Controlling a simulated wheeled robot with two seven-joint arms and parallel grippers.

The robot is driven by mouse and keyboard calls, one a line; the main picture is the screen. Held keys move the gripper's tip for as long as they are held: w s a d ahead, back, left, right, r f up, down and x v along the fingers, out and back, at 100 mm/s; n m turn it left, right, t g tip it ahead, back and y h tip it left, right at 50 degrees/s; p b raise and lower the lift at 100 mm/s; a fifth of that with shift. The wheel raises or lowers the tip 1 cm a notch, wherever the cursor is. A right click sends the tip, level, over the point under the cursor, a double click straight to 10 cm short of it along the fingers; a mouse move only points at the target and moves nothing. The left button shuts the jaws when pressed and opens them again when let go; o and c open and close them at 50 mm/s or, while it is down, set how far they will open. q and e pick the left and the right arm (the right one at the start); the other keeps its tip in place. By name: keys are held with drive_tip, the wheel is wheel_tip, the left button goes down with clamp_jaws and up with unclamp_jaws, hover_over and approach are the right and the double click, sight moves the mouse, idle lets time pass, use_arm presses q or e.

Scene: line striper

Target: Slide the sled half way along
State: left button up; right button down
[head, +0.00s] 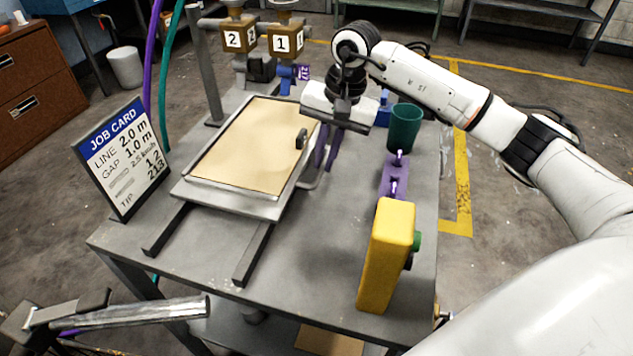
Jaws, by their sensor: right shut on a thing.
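The sled (189,197) is a flat grey metal tray with a tan sheet (245,145) on it. It sits on two dark rails (258,243) on the grey table, and the rails' near ends stick out bare in front of it. A bent metal handle (315,181) is at the sled's right side. My right gripper (327,158), with purple fingers, reaches down at that side and is shut, apparently on the handle; the exact grip is partly hidden. A small dark knob (302,139) stands near the sled's right edge.
A job card (124,155) stands at the table's left. At the right are a yellow box (387,255), a purple bracket (394,178) and a green cup (404,128). Numbered valve blocks (285,41) stand behind the sled. The table's front middle is clear.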

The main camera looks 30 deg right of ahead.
drive_tip(key=shift+w+d, duration=1.55)
drive_tip(key=shift+d, duration=0.2)
drive_tip(key=c, duration=1.8)
unclamp_jaws()
drive_tip(key=shift+c, duration=0.2)
wheel_tip(320, 180, up, 10)
drive_tip(key=s+d, duration=0.1)
drive_tip(key=shift+s+d, duration=0.15)
drive_tip(key=shift+s, duration=0.05)
